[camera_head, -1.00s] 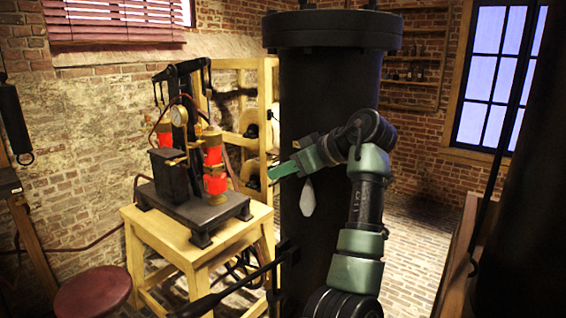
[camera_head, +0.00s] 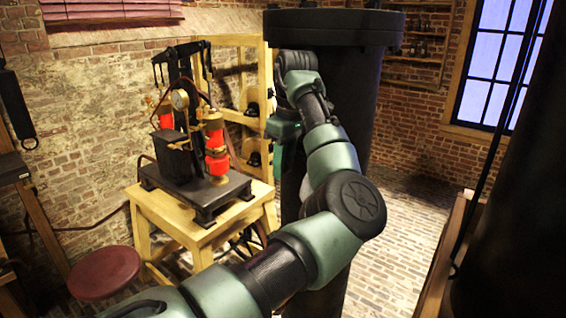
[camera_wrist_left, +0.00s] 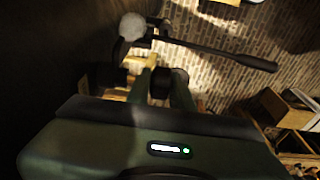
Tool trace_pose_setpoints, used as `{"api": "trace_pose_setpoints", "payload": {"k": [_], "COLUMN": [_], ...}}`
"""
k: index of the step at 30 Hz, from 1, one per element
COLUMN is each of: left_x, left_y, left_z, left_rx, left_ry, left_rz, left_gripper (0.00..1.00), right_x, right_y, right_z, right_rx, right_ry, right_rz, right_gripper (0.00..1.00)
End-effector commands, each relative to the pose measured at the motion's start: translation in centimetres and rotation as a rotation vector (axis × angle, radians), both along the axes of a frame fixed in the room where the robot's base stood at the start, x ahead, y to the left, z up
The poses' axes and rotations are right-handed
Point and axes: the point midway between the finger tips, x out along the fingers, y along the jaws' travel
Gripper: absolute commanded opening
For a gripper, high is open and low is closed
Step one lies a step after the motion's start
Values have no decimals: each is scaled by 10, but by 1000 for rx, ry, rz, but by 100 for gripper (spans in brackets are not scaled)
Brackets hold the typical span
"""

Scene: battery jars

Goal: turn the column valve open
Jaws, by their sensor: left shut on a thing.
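The black column (camera_head: 355,110) stands right of centre in the head view. My left arm crosses in front of it from the lower left. My left gripper (camera_head: 279,157) is at the column's left side, pointing down. In the left wrist view my left gripper (camera_wrist_left: 161,88) has green fingers on both sides of a dark round piece (camera_wrist_left: 160,82), which looks like part of the column valve. It is shut on this piece. Beyond the fingers, a dark lever (camera_wrist_left: 225,55) runs right, near a pale round knob (camera_wrist_left: 132,26). The valve is hidden in the head view.
A wooden table (camera_head: 205,236) bearing a black apparatus with red cylinders (camera_head: 216,140) stands left of the column. A red stool (camera_head: 104,272) is at the lower left. Wooden shelving (camera_head: 262,75) stands behind. Brick floor (camera_head: 400,240) is open to the right.

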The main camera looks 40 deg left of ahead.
Motion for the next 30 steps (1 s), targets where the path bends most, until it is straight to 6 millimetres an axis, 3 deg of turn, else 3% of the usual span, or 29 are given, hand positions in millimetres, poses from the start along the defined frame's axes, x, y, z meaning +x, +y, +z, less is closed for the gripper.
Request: {"api": "trace_pose_setpoints", "payload": {"k": [9,26,27,30], "left_x": [0,0,0,0], "left_y": [0,0,0,0], "left_z": [0,-1,-1,-1], "left_rx": [-129,-157,-157,-157], "left_ry": [-16,-17,-17,-17], "left_rz": [-2,0,0,0], "left_gripper": [0,0,27,30], "right_x": [1,1,1,1], "right_y": [0,0,0,0], "right_z": [0,0,0,0], "right_rx": [0,0,0,0], "right_ry": [-1,-1,-1,-1], "right_rz": [0,0,0,-1], "right_gripper": [55,55,55,55]}}
